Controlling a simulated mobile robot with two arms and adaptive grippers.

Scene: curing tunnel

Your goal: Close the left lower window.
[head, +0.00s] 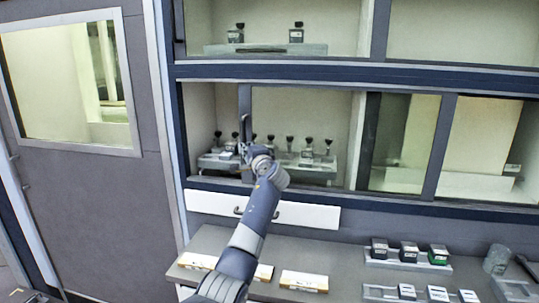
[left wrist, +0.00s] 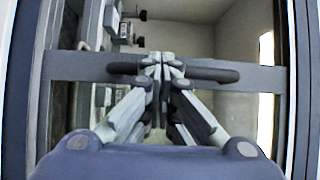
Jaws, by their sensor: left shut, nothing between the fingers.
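The left lower window (head: 300,110) is a framed clear pane in the lower row of the cabinet. Its left upright frame (head: 245,100) stands apart from the left jamb, with an open gap (head: 205,120) between them. In the left wrist view that frame is a grey bar (left wrist: 265,78) with a dark bar handle (left wrist: 215,75). My left gripper (head: 246,150) is at this frame; its fingers (left wrist: 162,65) are together, in front of the handle's middle. I cannot tell whether they touch it. My right gripper is not in view.
Several dark-capped bottles (head: 289,144) stand on a rack behind the pane. Below are a white drawer front (head: 300,214) and a counter (head: 330,250) with racks of small boxes (head: 408,250). A grey door (head: 80,200) is at the left.

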